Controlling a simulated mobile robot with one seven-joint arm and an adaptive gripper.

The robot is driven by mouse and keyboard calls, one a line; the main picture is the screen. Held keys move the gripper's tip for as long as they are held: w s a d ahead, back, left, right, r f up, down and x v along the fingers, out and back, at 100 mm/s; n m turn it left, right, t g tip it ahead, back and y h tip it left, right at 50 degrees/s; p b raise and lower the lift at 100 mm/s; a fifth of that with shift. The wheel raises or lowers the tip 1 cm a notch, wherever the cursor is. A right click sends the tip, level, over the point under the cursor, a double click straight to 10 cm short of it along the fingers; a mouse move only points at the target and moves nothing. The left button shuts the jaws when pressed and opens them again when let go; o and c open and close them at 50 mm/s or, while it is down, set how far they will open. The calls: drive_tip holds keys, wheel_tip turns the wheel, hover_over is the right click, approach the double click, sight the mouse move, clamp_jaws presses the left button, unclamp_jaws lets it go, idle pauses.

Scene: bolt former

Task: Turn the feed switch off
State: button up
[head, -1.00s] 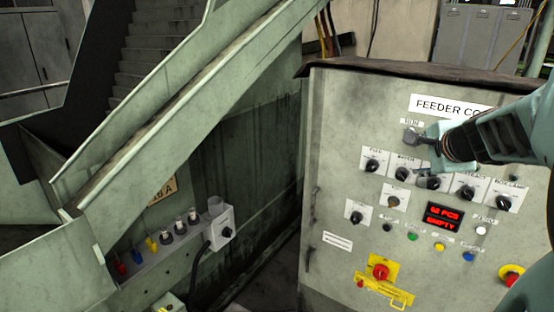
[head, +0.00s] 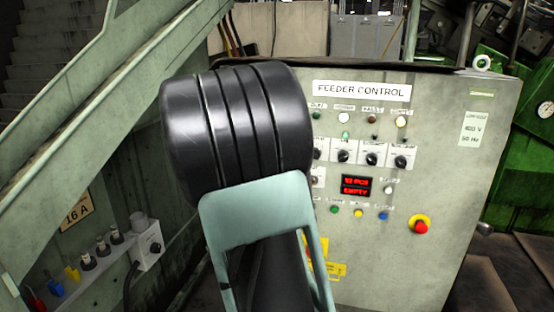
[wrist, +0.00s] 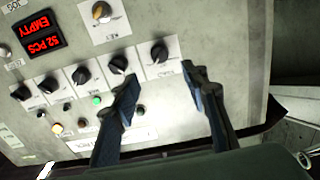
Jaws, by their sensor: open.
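The feeder control panel (head: 440,180) stands right of centre in the head view and fills much of the wrist view, upside down. A row of black rotary knobs on white plates crosses it. The end knob (wrist: 159,53), nearest my fingers, appears to be the feed switch; its small lettering is hard to read. My gripper (wrist: 160,78) is open, its two dark fingers apart and empty. This knob lies just beyond the gap between the fingertips; I cannot tell if they touch the panel. In the head view my arm hides the gripper and the panel's left part.
Neighbouring knobs (wrist: 118,64) sit close to the left finger. A red display (head: 356,185) reads 52 PCS EMPTY. A red emergency button (head: 420,226) on yellow is at lower right. A grey-green stair structure (head: 110,110) and a socket box (head: 147,243) stand to the left.

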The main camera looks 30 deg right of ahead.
drive_tip(key=x, duration=1.1)
drive_tip(key=shift+s, duration=0.1)
drive_tip(key=shift+c, duration=0.2)
drive_tip(key=shift+a, duration=0.1)
clamp_jaws()
drive_tip(key=shift+n, duration=0.4)
drive_tip(key=shift+n+p, duration=1.6)
drive_tip(key=shift+n, duration=2.3)
